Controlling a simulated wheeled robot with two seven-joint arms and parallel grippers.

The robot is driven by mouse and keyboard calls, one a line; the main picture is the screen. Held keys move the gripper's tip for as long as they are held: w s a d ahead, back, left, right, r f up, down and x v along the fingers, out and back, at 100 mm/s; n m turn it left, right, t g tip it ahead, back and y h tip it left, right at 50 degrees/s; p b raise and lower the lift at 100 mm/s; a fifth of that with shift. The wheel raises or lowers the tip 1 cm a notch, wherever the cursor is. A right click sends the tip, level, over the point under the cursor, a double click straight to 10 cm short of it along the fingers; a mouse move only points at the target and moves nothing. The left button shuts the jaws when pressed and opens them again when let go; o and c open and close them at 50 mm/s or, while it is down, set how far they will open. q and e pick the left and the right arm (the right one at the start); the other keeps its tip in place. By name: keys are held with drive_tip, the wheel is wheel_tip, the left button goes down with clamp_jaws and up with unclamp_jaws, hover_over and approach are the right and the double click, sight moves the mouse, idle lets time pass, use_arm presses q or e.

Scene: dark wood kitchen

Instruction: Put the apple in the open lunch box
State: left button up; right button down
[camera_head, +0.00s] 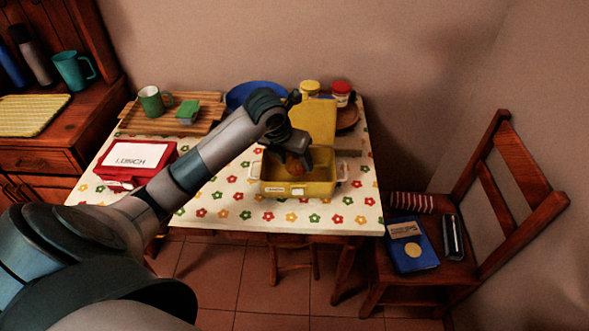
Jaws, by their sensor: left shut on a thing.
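The open yellow lunch box (322,188) stands near the front edge of the flowered table, its lid (316,117) raised at the back. My left gripper (293,163) reaches over the box with its jaws pointing down. It is shut on the apple (295,168), a small orange-brown shape that shows within the outline of the box opening. The jaws hide part of the apple, and I cannot tell whether it touches the box floor. My right gripper is not in view.
A closed red lunch box (133,160) lies at the left of the table (225,208). A wooden tray (143,127) with a green mug (153,101) and green sponge (188,110) is behind it. A blue bowl (240,95) and jars (341,92) stand at the back. A chair (535,190) is at right.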

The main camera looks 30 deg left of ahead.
sight(294, 170)
use_arm(q)
drive_tip(key=shift+f, duration=0.4)
wheel_tip(294, 170, down, 2)
drive_tip(key=shift+f+p, duration=0.3)
drive_tip(key=shift+f, duration=0.15)
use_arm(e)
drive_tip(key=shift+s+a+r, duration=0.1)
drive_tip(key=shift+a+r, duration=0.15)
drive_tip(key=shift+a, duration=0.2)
use_arm(q)
drive_tip(key=shift+f, duration=0.1)
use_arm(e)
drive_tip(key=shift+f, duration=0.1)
use_arm(q)
drive_tip(key=o, duration=1.1)
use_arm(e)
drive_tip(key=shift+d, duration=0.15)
